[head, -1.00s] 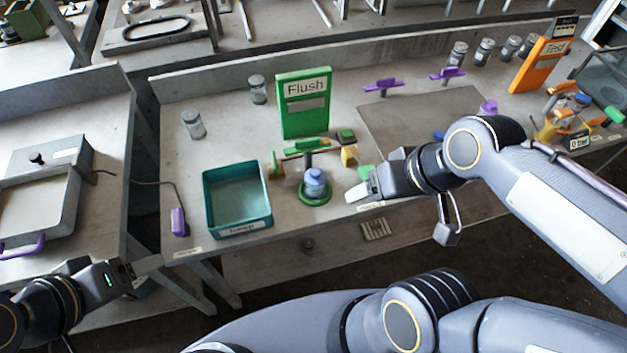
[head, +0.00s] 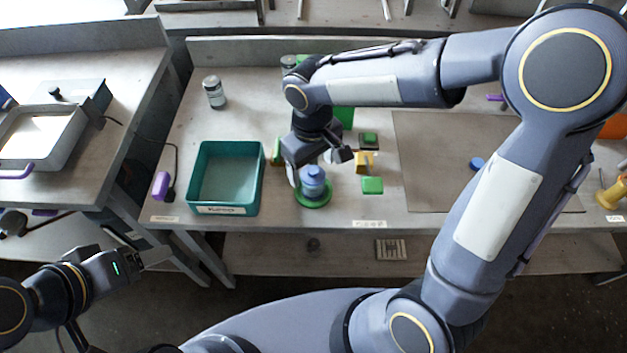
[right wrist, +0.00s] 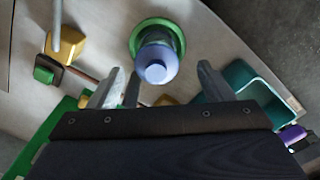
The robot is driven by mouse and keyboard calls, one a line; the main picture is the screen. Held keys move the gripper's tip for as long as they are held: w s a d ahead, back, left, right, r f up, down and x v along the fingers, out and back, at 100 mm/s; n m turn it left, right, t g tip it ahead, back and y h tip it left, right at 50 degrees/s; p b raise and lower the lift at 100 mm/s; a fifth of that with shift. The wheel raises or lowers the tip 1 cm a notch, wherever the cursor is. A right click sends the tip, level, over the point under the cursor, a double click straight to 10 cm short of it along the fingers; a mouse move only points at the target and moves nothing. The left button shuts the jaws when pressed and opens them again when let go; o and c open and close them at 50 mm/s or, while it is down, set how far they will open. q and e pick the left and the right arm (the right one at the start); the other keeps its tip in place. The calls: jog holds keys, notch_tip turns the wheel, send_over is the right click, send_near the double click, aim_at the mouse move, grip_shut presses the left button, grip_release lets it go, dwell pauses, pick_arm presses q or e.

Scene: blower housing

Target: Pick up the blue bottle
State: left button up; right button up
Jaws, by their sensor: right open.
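The blue bottle (head: 313,181) stands upright on a round green base (head: 314,203) near the front of the bench. In the right wrist view the bottle (right wrist: 156,62) is seen from its cap end, with the green base (right wrist: 178,40) around its foot. My right gripper (head: 318,172) is open just above and behind the bottle. In the right wrist view its two fingers (right wrist: 158,85) are wide apart, and the bottle lies just past their tips, not gripped. My left gripper (head: 150,257) is at the lower left, away from the bottle; its finger gap is unclear.
A teal tray (head: 198,178) stands just left of the bottle. Yellow (head: 364,160) and green blocks (head: 372,186) are close on its right. A grey jar (head: 214,92) stands behind the tray. My right arm hides much of the green Flush sign. A flat mat area lies farther right.

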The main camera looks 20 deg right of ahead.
aim_at(314, 171)
jog(key=f, duration=0.4)
jog(key=shift+d+f, duration=0.15)
jog(key=shift+d, duration=0.05)
jog(key=shift+c, duration=0.4)
jog(key=c, duration=1.1)
jog(key=shift+c, duration=0.3)
jog(key=shift+r, duration=0.2)
